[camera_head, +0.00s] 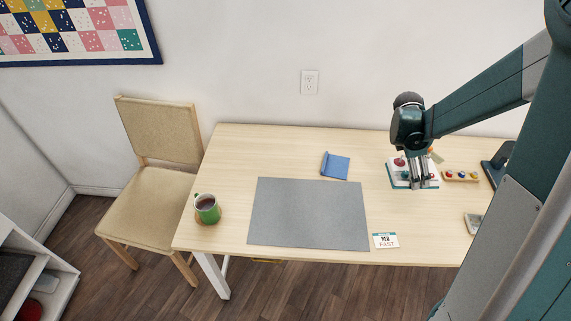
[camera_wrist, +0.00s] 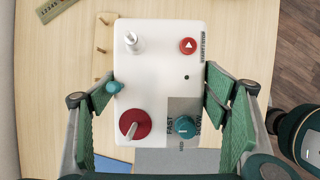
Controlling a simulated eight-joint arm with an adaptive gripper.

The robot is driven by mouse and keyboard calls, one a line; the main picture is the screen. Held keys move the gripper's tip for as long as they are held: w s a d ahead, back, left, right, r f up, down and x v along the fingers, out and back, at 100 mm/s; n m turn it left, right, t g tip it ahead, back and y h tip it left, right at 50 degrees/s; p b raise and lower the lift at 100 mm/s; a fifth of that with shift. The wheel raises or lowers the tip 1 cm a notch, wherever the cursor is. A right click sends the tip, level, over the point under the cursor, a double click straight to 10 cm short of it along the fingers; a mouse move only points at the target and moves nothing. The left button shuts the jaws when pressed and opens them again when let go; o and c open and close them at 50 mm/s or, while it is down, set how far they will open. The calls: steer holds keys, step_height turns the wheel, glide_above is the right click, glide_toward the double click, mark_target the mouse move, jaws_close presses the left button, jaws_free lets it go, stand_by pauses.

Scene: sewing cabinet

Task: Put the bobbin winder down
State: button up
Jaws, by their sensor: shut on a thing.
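The bobbin winder (camera_head: 397,179) is a white box at the right rear of the table. In the wrist view the bobbin winder (camera_wrist: 160,70) shows a metal spindle, a red button with a white triangle, a big red knob, a teal FAST/SLOW dial and a small teal knob on its left side. My gripper (camera_head: 413,180) points down over it. In the wrist view my gripper (camera_wrist: 160,88) has a green-padded finger on each side of the box and is shut on it. I cannot tell whether its underside touches the table.
A grey mat (camera_head: 308,215) lies mid-table, with a blue folded item (camera_head: 335,165) behind it and a RED FAST card (camera_head: 386,241) at its right. A green mug (camera_head: 207,210) stands left. A spool rack (camera_head: 461,175) is close right of the winder. Bare wood (camera_head: 375,190) lies between mat and winder.

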steer(key=w+a+n+t+p, duration=0.15)
steer(key=w+a, duration=0.45)
steer(key=a, duration=0.7)
steer(key=w+a+n+b, duration=0.1)
steer(key=w+a+n, duration=0.3)
steer(key=a, duration=0.8)
steer(key=w+a+n+t+y+p, duration=0.1)
steer(key=w+a+n, duration=0.1)
steer(key=a, duration=2.2)
steer(key=shift+w+r+n, duration=0.35)
steer(key=shift+r, duration=0.1)
steer(key=shift+f+b, duration=0.4)
steer(key=shift+f, duration=2.7)
steer(key=shift+d+f+b, duration=0.1)
steer(key=shift+f+b, duration=0.2)
steer(key=shift+f, duration=1.6)
steer(key=shift+f+b, duration=0.4)
steer(key=shift+f, duration=0.05)
